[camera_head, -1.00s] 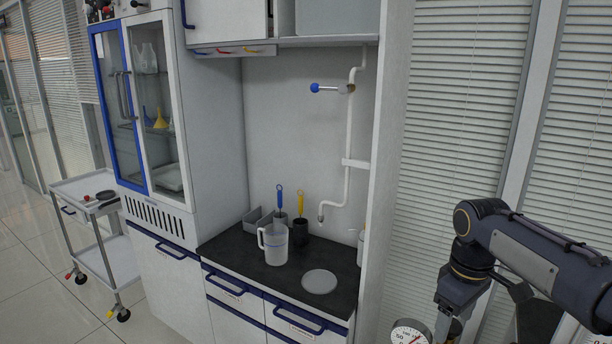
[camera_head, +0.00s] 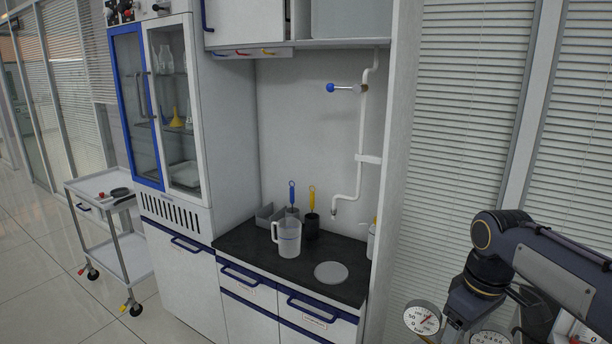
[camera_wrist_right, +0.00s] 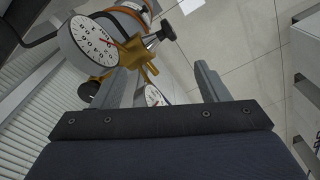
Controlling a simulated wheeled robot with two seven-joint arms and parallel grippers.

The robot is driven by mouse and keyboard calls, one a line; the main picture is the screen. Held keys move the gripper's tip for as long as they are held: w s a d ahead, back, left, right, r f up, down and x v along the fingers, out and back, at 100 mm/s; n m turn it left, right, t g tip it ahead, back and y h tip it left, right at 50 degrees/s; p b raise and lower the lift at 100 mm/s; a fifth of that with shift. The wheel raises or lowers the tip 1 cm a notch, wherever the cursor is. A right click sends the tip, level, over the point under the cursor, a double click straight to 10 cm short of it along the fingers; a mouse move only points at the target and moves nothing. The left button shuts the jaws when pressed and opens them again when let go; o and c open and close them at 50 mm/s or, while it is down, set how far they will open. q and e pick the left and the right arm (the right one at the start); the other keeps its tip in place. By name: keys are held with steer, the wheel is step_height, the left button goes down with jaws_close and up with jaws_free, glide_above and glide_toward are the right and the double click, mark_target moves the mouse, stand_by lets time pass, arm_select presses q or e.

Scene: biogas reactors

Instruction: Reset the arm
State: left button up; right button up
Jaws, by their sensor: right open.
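My right arm (camera_head: 530,255) comes in from the right edge in the head view, bent downward at the lower right. Its gripper is cut off or hidden there. In the right wrist view my right gripper (camera_wrist_right: 165,88) shows two grey fingers set wide apart, with nothing held between them. Beyond the fingers is a brass valve (camera_wrist_right: 125,57) with a black knob and a round dial gauge (camera_wrist_right: 92,40). The left finger overlaps the brass part in the picture; I cannot tell whether they touch. My left gripper is not in view.
Two dial gauges, one here (camera_head: 422,318), stand low beside my right arm. A black counter (camera_head: 255,255) holds a clear measuring jug (camera_head: 289,238) and a round white disc (camera_head: 331,272). A white trolley (camera_head: 95,184) stands at left. Tiled floor at lower left is clear.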

steer(key=s+a+f+m+t+y, duration=0.1)
steer(key=s+a+f+m+t, duration=0.1)
steer(key=s, duration=0.8)
steer(key=s+a+f+m+t+y, duration=0.2)
steer(key=s+a+f+m+t, duration=0.1)
steer(key=s, duration=0.6)
steer(key=a+f+m, duration=0.1)
steer(key=a+m, duration=0.1)
steer(key=shift+s+f+m, duration=0.25)
steer(key=shift+s+m, duration=0.1)
steer(key=shift+m, duration=0.05)
